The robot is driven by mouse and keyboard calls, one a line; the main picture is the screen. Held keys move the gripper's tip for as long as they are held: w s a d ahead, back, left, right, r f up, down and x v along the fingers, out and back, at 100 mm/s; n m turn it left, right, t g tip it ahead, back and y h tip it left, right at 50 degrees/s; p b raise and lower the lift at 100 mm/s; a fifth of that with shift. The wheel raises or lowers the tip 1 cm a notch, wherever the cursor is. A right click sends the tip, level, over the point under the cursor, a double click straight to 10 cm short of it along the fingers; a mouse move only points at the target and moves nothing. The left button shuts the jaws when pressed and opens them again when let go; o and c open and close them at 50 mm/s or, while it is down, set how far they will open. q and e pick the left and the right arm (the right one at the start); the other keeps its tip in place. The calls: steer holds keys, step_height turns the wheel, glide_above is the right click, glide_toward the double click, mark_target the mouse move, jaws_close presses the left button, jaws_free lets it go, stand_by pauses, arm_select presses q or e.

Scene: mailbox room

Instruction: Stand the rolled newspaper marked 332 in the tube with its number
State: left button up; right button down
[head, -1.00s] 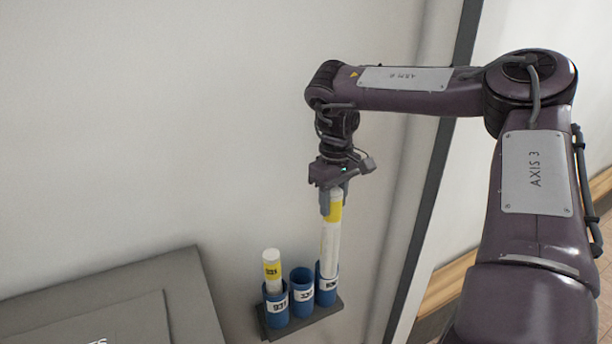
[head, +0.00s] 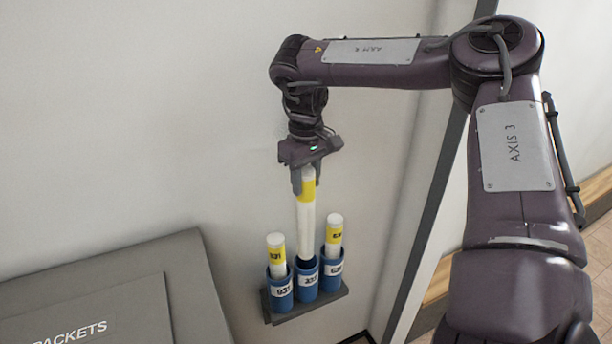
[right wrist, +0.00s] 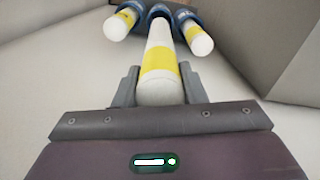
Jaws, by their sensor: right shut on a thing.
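My right gripper (head: 304,184) is shut on the upper end of a white rolled newspaper with a yellow band (head: 306,215). No number is readable on it. It hangs about upright, its lower end at the mouth of the blue middle tube (head: 306,284); I cannot tell whether it is inside. That tube's label seems to begin with 33. In the right wrist view the newspaper (right wrist: 160,65) lies between the fingers (right wrist: 160,90) and points at the middle tube (right wrist: 157,10). My left gripper is not in view.
The left tube marked 931 (head: 280,293) and the right tube (head: 332,272) each hold a yellow-banded roll, the left one (head: 276,255) and the right one (head: 334,235). A dark shelf (head: 340,292) bears the tubes by the wall. A grey box lettered PACKETS (head: 130,290) stands left.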

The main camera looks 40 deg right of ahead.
mark_target(306, 194)
steer(key=shift+f+b, duration=0.45)
steer(key=shift+f, duration=0.45)
step_height(306, 194, down, 10)
steer(key=b, duration=0.9)
steer(key=shift+r, duration=0.15)
steer(key=c, duration=0.8)
jaws_free()
step_height(306, 194, up, 8)
steer(key=shift+f+b, duration=0.1)
steer(key=shift+b, duration=0.3)
